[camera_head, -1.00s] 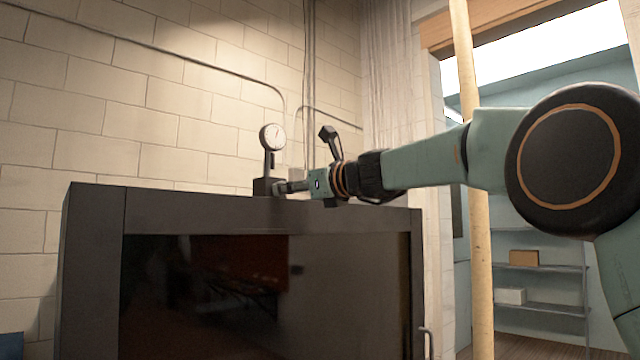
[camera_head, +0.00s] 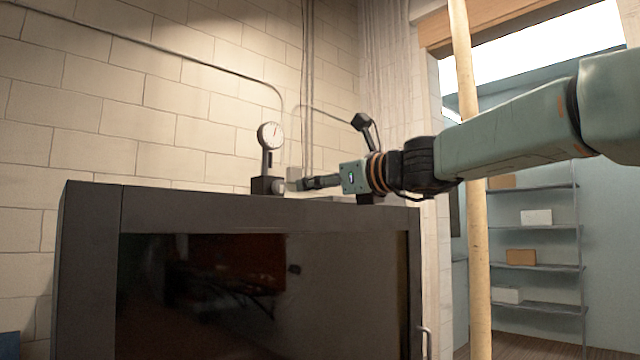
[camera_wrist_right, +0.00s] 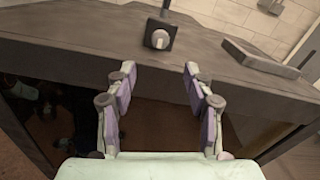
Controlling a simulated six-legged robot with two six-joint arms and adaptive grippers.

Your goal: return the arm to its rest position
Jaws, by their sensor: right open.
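My right arm (camera_head: 510,138) comes in from the right in the head view. Its gripper (camera_head: 306,184) is level with the top of a dark cabinet and points left toward a dial gauge (camera_head: 270,136) on a dark base block (camera_head: 266,186). In the right wrist view the gripper (camera_wrist_right: 160,88) is open, with its two fingers apart and nothing between them. The base block (camera_wrist_right: 160,38) with its round knob lies beyond the fingertips, apart from them. My left gripper is not in view.
The dark cabinet (camera_head: 90,270) with a glossy front stands below the arm. A flat grey block (camera_wrist_right: 262,58) lies on its top in the wrist view. A pale pole (camera_head: 467,90) stands behind the arm, before shelves (camera_head: 535,227) with boxes. A brick wall (camera_head: 150,100) is behind.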

